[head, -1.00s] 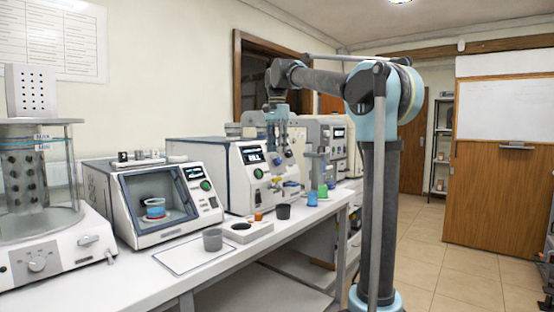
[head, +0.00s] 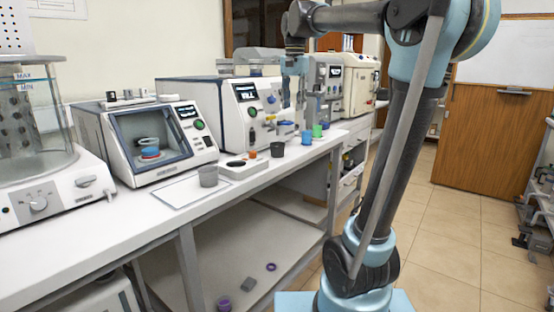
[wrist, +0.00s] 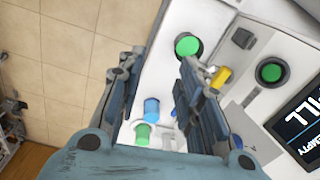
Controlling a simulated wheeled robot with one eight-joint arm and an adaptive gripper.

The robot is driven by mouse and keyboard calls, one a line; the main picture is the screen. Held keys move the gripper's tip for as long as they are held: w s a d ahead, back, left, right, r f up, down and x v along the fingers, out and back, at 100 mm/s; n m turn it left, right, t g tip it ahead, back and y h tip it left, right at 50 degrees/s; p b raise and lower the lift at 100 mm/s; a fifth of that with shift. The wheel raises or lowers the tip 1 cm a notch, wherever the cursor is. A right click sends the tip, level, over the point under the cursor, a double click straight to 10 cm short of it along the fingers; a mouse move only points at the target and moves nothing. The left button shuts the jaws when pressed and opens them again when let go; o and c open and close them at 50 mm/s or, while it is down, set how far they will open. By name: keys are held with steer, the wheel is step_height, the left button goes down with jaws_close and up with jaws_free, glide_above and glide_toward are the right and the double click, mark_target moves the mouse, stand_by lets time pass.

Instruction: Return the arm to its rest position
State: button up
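My gripper (head: 295,88) hangs from my bent arm in the head view, in front of the white machines on the bench. In the wrist view, my gripper's two fingers (wrist: 162,68) stand apart with nothing held between them. Through the gap I see the bench top, a blue cup (wrist: 151,109) and a green cup (wrist: 143,133) beyond the fingers.
The white bench (head: 85,229) runs along the left wall. It carries a grey cup (head: 208,177), a dark cup (head: 277,149), an orange cup (head: 252,153), and an open-fronted machine (head: 120,170) with a cup inside. Open tiled floor (head: 440,235) lies right of my arm.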

steer(key=s+d+f+n, duration=0.2)
steer(key=s+d+f, duration=0.2)
steer(key=s+f, duration=0.4)
steer(key=s+d+f+n+t, duration=0.1)
steer(key=s+d+f+n, duration=0.1)
steer(key=s+d+f, duration=0.3)
steer(key=s+d+f+n, duration=0.2)
steer(key=s+d+f, duration=0.2)
steer(key=s+f, duration=0.9)
step_height(320, 180, down, 10)
steer(key=shift+d+r+t, duration=0.1)
steer(key=shift+d+t, duration=0.15)
steer(key=shift+t, duration=0.05)
steer(key=shift+w, duration=0.1)
steer(key=shift+w+f, duration=0.2)
steer(key=shift+w, duration=0.25)
